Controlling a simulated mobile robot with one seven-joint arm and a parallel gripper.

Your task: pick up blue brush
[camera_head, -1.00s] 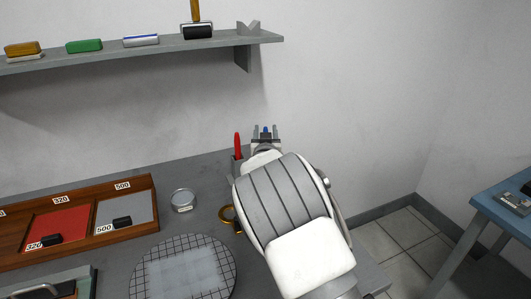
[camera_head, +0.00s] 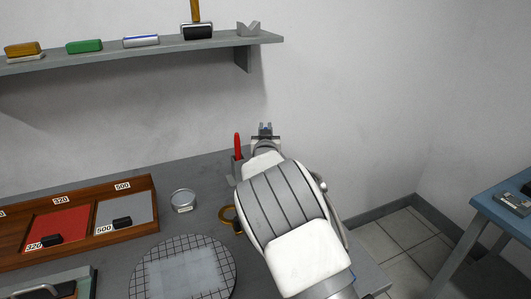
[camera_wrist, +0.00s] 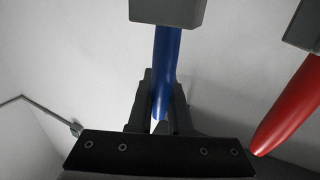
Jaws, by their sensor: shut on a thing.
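The blue brush (camera_wrist: 165,70) shows in the wrist view as a smooth, tapered blue handle. Its upper end in the picture meets a grey block (camera_wrist: 167,12); I cannot tell whether that is part of the brush or a holder. My gripper (camera_wrist: 160,110) is shut on the handle near its narrow end, one dark finger on each side. In the head view, my gripper (camera_head: 265,130) is at the back edge of the bench, just right of a red handle (camera_head: 238,146). My arm hides the lower part of the brush there.
The red handle (camera_wrist: 290,105) is close on the right in the wrist view. A round tin (camera_head: 183,200), a gridded disc (camera_head: 225,262) and a wooden tray (camera_head: 150,196) lie left of my arm. A shelf (camera_head: 225,42) hangs above left. The space right of my gripper is clear.

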